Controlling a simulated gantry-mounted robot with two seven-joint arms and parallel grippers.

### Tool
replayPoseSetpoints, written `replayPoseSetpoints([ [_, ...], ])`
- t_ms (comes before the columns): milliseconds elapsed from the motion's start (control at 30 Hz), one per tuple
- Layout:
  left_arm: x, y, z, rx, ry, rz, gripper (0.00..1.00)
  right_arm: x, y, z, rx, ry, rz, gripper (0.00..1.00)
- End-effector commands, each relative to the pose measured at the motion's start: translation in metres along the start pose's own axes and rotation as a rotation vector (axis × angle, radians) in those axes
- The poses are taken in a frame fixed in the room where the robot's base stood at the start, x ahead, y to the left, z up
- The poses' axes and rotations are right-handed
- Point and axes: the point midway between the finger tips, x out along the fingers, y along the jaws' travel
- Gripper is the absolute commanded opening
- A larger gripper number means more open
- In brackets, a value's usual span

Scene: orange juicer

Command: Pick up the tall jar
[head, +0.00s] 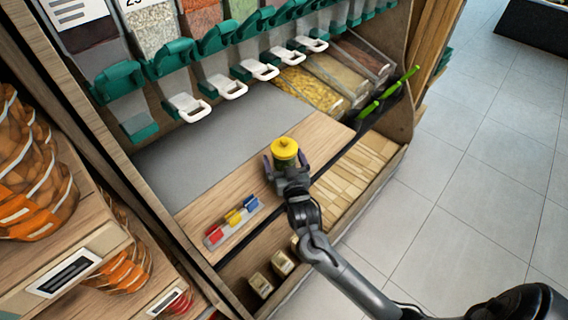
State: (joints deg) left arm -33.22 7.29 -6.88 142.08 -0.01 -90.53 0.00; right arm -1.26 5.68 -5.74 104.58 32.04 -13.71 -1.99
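The tall jar (285,149) has a yellow lid and a green-yellow body. It stands upright on the wooden shelf (238,178) under the dispensers, near the shelf's front edge. My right gripper (286,161) comes in from the lower right and is at the jar. Its two fingers are spread, one on each side of the jar, and look slightly apart from it. The gripper's palm hides the lower front of the jar. My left gripper is not in view.
A small rack with red, yellow and blue pieces (233,220) sits left of the jar. Dispensers with green parts and white handles (230,88) hang behind. Bins of dry goods (310,92) and green-handled scoops (388,94) are to the right. A grey mat (200,150) lies clear behind.

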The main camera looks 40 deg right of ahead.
Motion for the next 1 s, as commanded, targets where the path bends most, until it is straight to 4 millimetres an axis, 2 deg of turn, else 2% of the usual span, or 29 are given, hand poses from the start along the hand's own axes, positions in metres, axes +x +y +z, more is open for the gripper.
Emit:
replayPoseSetpoints([
  [167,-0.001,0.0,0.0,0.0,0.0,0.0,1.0,0.0,0.0,0.0,0.0,-0.001,0.0,1.0],
  [567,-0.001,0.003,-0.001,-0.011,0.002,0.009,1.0,0.0,0.0,0.0,0.0,-0.001,0.0,0.41],
  [1000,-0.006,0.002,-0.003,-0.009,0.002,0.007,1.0,0.0,0.0,-0.011,0.002,0.004,0.0,0.41],
])
